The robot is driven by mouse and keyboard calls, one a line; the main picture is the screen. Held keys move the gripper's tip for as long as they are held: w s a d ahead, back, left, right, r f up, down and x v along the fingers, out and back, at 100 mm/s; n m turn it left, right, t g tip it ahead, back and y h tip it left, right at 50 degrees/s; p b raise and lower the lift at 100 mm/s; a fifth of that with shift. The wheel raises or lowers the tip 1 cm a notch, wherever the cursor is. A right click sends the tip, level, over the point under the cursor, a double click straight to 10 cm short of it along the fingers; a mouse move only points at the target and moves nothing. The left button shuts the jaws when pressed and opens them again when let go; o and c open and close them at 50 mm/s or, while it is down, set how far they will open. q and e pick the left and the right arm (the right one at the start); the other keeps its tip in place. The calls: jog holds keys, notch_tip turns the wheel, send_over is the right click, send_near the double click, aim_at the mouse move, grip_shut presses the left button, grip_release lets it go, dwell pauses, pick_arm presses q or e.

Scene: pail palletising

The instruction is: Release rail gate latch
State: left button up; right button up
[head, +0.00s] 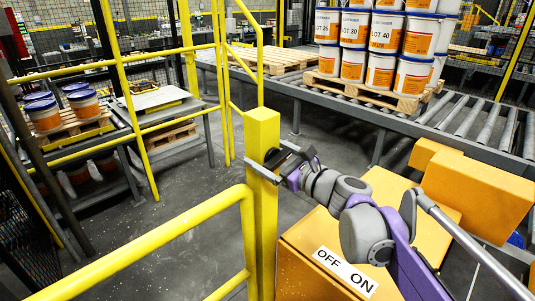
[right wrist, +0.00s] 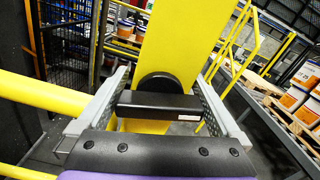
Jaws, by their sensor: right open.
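The rail gate latch is a black bar on a round black hub, fixed to a yellow post (head: 263,210). In the right wrist view the latch (right wrist: 158,105) lies across the space between my jaws, in front of the post. My right gripper (right wrist: 160,88) is open, with one grey finger at each end of the bar; I cannot tell whether either touches it. In the head view my right gripper (head: 268,160) reaches the upper part of the post from the right and largely hides the latch. My left gripper is not in view.
Yellow rails (head: 150,248) join the post at the left and front. An orange cabinet with an OFF/ON label (head: 345,270) stands below my right arm. Behind are a roller conveyor (head: 470,125) and stacked pails on a pallet (head: 365,92). More pails (head: 43,113) stand at the left.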

jog(key=c, duration=1)
jog(key=shift+m, duration=1.5)
jog(key=o, duration=1)
jog(key=shift+s+d, duration=0.1)
jog(key=shift+s, duration=0.05)
jog(key=v, duration=1)
jog(key=shift+s+d, duration=0.15)
jog(key=shift+s, duration=0.05)
